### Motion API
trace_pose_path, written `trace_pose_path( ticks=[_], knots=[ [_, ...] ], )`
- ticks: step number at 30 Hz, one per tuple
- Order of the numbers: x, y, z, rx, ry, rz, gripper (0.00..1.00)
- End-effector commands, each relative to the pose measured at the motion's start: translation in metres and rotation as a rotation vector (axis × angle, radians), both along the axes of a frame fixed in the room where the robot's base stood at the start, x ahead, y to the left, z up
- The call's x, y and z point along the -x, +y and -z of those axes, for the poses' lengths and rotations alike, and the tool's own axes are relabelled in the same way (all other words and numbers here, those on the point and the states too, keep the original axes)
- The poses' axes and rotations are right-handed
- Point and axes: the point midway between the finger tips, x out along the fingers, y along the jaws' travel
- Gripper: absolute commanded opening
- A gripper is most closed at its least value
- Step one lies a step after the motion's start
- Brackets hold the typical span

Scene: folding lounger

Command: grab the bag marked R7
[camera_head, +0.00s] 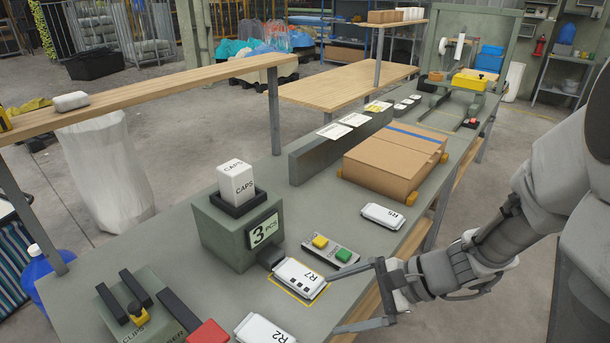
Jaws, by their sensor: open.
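The bag marked R7 (299,280) is a small white packet with dark printing. It lies flat on the grey-green bench, inside a yellow outlined rectangle, in front of the box with the "3 PCS" display. My gripper (331,302) comes in from the right with its two fingers spread apart, pointing left. The far fingertip appears close to the right edge of the R7 bag; I cannot tell whether it touches. The near finger reaches to the lower right of the bag. Nothing is between the fingers.
The bag marked R2 (264,329) lies nearer, and the bag marked R5 (383,216) lies farther along. A button panel (330,251) with yellow and green buttons sits just behind R7. The dispenser box (226,235) stands to its left, and a cardboard carton (380,170) farther back.

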Motion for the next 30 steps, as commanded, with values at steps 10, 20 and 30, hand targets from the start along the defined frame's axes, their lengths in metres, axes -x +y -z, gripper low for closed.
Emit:
trace_pose_path(
  ticks=[10,20,30],
  knots=[
    [-0.058,-0.037,0.078,-0.358,0.251,0.542,1.0],
    [-0.078,-0.05,0.108,-0.456,0.318,0.722,1.0],
    [-0.117,0.002,0.135,-0.453,0.317,0.716,1.0]
  ],
)
